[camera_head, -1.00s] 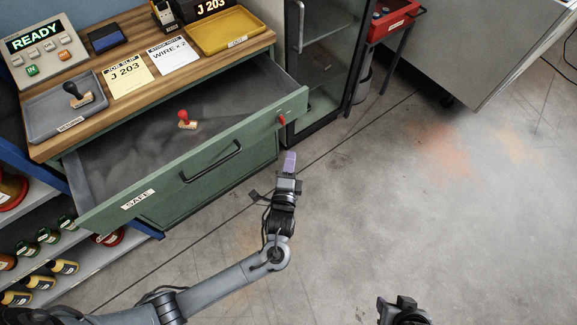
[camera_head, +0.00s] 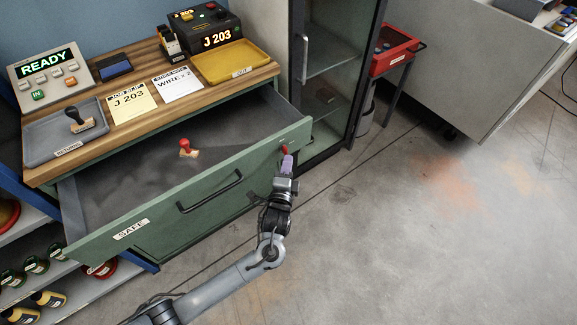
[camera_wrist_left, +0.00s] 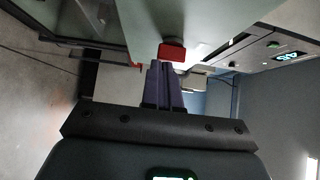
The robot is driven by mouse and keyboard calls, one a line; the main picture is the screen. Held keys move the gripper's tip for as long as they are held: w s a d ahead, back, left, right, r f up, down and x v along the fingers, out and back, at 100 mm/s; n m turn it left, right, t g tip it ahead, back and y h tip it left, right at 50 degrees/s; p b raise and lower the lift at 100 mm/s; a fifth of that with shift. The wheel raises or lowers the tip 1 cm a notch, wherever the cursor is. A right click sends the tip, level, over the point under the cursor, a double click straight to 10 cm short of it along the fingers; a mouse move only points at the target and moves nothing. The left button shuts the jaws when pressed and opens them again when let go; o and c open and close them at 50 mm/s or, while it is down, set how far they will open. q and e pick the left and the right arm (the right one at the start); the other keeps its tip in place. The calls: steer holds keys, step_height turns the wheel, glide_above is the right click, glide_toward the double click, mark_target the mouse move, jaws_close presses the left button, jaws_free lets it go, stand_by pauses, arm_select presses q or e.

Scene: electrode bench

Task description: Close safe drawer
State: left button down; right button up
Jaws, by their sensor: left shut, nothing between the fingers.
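The green safe drawer (camera_head: 160,222) stands pulled out from the bench, with a "SAFE" label and a dark bar handle (camera_head: 210,192) on its front. A red-handled stamp (camera_head: 186,148) stands inside it. A red knob (camera_head: 284,149) sits near the right end of the drawer front. My left gripper (camera_head: 287,163) is shut and empty, with its purple fingertips at or just in front of this knob. In the left wrist view the fingers (camera_wrist_left: 163,82) point at the red knob (camera_wrist_left: 172,52); whether they touch is unclear. My right gripper is out of view.
The wooden bench top (camera_head: 140,95) holds a returns tray (camera_head: 40,140), paper slips and a yellow tray (camera_head: 232,62). A glass cabinet (camera_head: 335,80) stands close right of the drawer. Shelves with bottles (camera_head: 40,265) are at lower left. The floor at right is clear.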

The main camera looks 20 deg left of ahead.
arm_select(q)
steer(key=w+a, duration=0.2)
steer(key=a, duration=0.1)
steer(key=w+a, duration=0.1)
steer(key=a, duration=0.2)
steer(key=w+a+p, duration=0.1)
steer(key=w+a, duration=0.1)
steer(key=a, duration=0.2)
steer(key=shift+w, duration=0.35)
steer(key=w+a+b, duration=0.1)
steer(key=w+a, duration=0.1)
steer(key=a, duration=0.1)
steer(key=w+a, duration=0.2)
steer(key=a, duration=0.1)
steer(key=w+a+b, duration=0.1)
steer(key=w+a, duration=0.1)
steer(key=a, duration=0.1)
steer(key=shift+a+b, duration=0.3)
steer(key=shift+b, duration=0.05)
steer(key=shift+f, duration=0.1)
steer(key=shift+a, duration=0.1)
